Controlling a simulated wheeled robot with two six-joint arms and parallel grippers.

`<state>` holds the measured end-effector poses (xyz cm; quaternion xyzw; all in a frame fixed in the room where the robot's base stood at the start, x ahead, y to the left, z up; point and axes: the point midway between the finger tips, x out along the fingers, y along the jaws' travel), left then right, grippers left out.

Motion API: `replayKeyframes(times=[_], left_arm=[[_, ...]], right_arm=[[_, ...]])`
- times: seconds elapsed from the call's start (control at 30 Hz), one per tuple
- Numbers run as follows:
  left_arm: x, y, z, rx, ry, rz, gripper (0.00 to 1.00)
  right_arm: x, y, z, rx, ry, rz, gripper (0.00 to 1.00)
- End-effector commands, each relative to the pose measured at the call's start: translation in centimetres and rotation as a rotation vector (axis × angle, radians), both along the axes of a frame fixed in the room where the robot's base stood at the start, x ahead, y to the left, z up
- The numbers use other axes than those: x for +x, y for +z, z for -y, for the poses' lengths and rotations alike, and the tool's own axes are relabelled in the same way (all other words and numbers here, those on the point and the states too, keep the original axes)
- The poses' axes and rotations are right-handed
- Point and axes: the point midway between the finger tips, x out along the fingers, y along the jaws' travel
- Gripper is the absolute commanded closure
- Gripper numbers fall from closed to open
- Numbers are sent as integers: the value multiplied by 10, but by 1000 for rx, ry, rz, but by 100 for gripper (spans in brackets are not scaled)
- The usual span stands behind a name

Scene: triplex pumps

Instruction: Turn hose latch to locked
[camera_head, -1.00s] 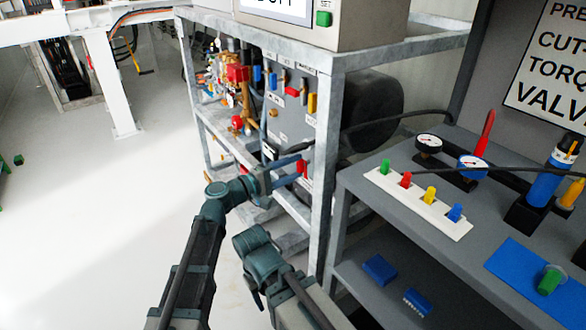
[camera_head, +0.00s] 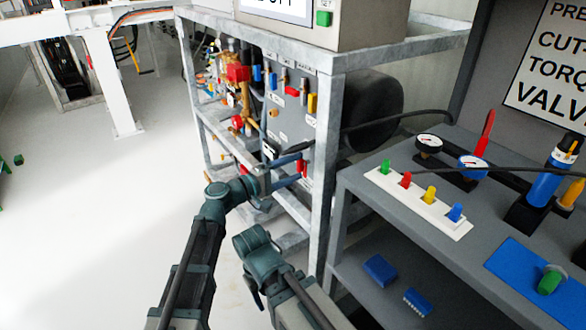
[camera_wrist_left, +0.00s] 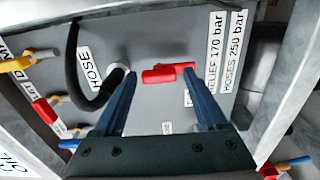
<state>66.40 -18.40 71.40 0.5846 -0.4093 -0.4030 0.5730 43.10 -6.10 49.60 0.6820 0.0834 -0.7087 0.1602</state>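The red hose latch (camera_wrist_left: 168,73) lies roughly level on the grey panel in the left wrist view, beside a round fitting with a black hose (camera_wrist_left: 76,75) and a "HOSE" label. It shows small and red in the head view (camera_head: 302,168). My left gripper (camera_wrist_left: 160,74) is open, its two blue fingers reaching toward the panel on either side of the latch. The right fingertip overlaps the latch's right end; I cannot tell if it touches. In the head view the left gripper (camera_head: 298,165) is inside the metal frame.
A galvanised frame post (camera_head: 325,160) stands just right of my left gripper. Yellow (camera_wrist_left: 17,64) and red (camera_wrist_left: 44,110) handles sit left of the latch. A grey bench (camera_head: 400,200) with gauges and coloured knobs stands at right. Floor at left is open.

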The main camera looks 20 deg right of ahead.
Motion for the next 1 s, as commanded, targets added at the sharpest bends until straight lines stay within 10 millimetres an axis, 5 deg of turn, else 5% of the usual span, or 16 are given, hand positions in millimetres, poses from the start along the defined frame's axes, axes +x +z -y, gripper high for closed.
replayKeyframes(times=[0.43,1.0], left_arm=[[-3,1,-8,-3,2,-2,15],[-40,0,-111,-2,4,-2,15]], right_arm=[[0,0,0,0,0,0,41],[0,0,0,0,0,0,41]])
